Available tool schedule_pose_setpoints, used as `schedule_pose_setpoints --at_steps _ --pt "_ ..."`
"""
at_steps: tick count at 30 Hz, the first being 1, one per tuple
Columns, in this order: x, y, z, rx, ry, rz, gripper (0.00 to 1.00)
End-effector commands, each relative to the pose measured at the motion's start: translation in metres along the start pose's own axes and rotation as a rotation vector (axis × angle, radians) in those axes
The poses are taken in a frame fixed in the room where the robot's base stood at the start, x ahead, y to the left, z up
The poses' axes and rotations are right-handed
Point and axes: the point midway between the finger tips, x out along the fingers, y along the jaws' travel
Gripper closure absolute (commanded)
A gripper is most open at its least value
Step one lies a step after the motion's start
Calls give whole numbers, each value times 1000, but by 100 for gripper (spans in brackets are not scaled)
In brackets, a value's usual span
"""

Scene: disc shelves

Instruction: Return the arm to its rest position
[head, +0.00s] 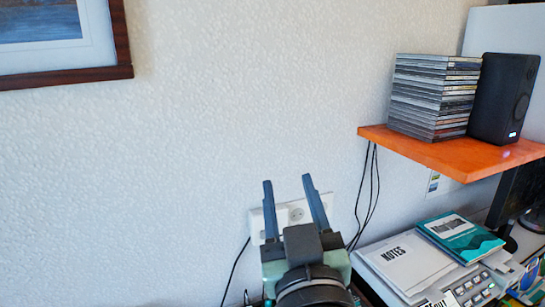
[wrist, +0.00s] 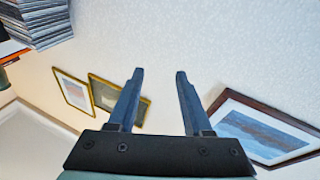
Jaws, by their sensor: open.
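My gripper (head: 288,182) points upward in the lower middle of the head view, in front of the white textured wall. Its two blue-grey fingers stand apart with nothing between them. In the wrist view my gripper (wrist: 158,74) also shows open and empty, with its fingers seen against the wall. The fingers touch no object in either view. The rest of my arm runs off the bottom edge of the head view.
An orange shelf (head: 445,157) at right holds a disc stack (head: 433,97) and a black speaker (head: 503,98). Below are notebooks (head: 408,262) on a cluttered desk. A socket (head: 296,213) is behind my gripper. A framed picture (head: 127,72) hangs at upper left. The wall between is clear.

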Motion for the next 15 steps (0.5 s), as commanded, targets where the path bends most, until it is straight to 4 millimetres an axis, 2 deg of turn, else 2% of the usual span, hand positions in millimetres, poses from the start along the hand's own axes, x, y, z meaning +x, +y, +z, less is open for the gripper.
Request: schedule_pose_setpoints --at_steps 1,6,9,12,15 --pt "2 1 -40 3 66 17 50" --pt "-9 5 -142 31 268 74 50" --pt "-21 7 -194 53 380 99 50" --pt "-35 8 -234 76 474 115 50" --pt "-47 9 -260 92 538 127 50"
